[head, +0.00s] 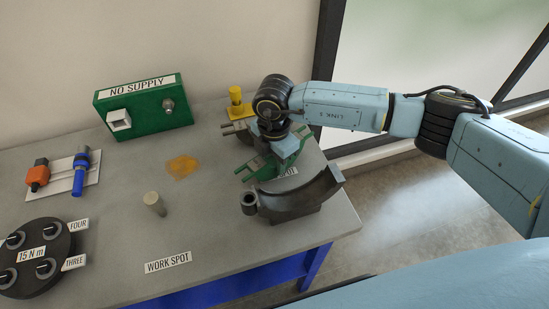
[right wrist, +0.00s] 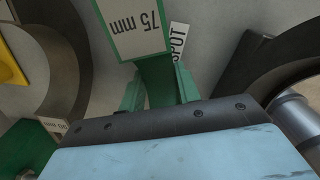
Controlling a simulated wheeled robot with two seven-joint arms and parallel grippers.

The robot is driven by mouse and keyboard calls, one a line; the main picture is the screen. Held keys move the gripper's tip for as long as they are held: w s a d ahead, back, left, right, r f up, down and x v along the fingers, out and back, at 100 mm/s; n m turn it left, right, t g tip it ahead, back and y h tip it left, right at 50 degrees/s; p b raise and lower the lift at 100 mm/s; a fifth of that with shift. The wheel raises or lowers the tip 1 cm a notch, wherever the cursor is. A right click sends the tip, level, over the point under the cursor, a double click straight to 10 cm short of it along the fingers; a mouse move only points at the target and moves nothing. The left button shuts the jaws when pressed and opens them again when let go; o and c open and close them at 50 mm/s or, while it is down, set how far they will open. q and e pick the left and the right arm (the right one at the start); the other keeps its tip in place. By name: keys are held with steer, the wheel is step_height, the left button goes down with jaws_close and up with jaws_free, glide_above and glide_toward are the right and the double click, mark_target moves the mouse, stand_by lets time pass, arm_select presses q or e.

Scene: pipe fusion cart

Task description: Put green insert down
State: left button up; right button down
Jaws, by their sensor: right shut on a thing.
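The green insert (right wrist: 157,85) with a "75 mm" label is between the two green fingers of my right gripper (right wrist: 160,95) in the right wrist view. In the head view my right gripper (head: 268,163) points down at the right part of the table and is shut on the insert. My left gripper is not in view.
A dark curved clamp half (head: 300,197) stands close in front of the gripper. A yellow-topped part (head: 237,103) is behind it. The table's middle is largely clear.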

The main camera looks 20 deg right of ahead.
mark_target(274, 161)
steer(key=c, duration=1)
jaws_free()
steer(key=shift+f, duration=0.1)
step_height(274, 161, up, 12)
steer(key=shift+r, duration=0.15)
